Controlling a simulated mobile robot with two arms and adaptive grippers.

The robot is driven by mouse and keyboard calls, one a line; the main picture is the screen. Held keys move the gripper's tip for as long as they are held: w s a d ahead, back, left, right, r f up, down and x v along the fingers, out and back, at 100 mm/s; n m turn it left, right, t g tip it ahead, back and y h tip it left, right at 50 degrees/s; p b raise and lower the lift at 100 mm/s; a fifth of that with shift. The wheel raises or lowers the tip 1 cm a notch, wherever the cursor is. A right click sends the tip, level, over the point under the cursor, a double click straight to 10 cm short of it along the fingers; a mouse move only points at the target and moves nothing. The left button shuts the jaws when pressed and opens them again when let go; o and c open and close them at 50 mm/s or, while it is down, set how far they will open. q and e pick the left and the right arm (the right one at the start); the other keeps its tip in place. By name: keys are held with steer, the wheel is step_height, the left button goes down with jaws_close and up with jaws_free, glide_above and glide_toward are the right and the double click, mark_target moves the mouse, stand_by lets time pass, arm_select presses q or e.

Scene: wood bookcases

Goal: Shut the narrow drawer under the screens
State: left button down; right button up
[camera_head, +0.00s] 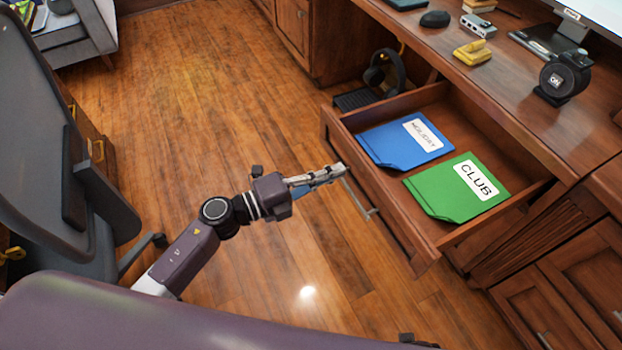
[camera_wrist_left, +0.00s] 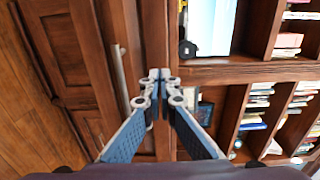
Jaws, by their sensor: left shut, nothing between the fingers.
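The wooden drawer (camera_head: 396,228) stands pulled out from under the desk. It holds a blue folder labelled HOLIDAY (camera_head: 390,147) and a green folder labelled CLUB (camera_head: 440,197), both lying flat. A metal bar handle (camera_head: 360,199) is on its front. My left gripper (camera_head: 341,170) is shut and empty, with its tips close to the drawer front near the handle; I cannot tell whether they touch. In the left wrist view the closed fingers (camera_wrist_left: 160,76) point at the wood, with a handle (camera_wrist_left: 122,75) to their left. My right gripper is not seen.
The desk top (camera_head: 510,75) holds a mouse (camera_head: 435,19), a yellow item (camera_head: 473,52) and a black round device (camera_head: 564,76); part of a screen (camera_head: 600,12) shows. Headphones (camera_head: 385,72) are beside the drawer. A grey chair (camera_head: 50,170) stands left. Wooden floor between is clear.

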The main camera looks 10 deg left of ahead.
mark_target(359, 162)
arm_select(q)
steer(key=shift+x, duration=1.85)
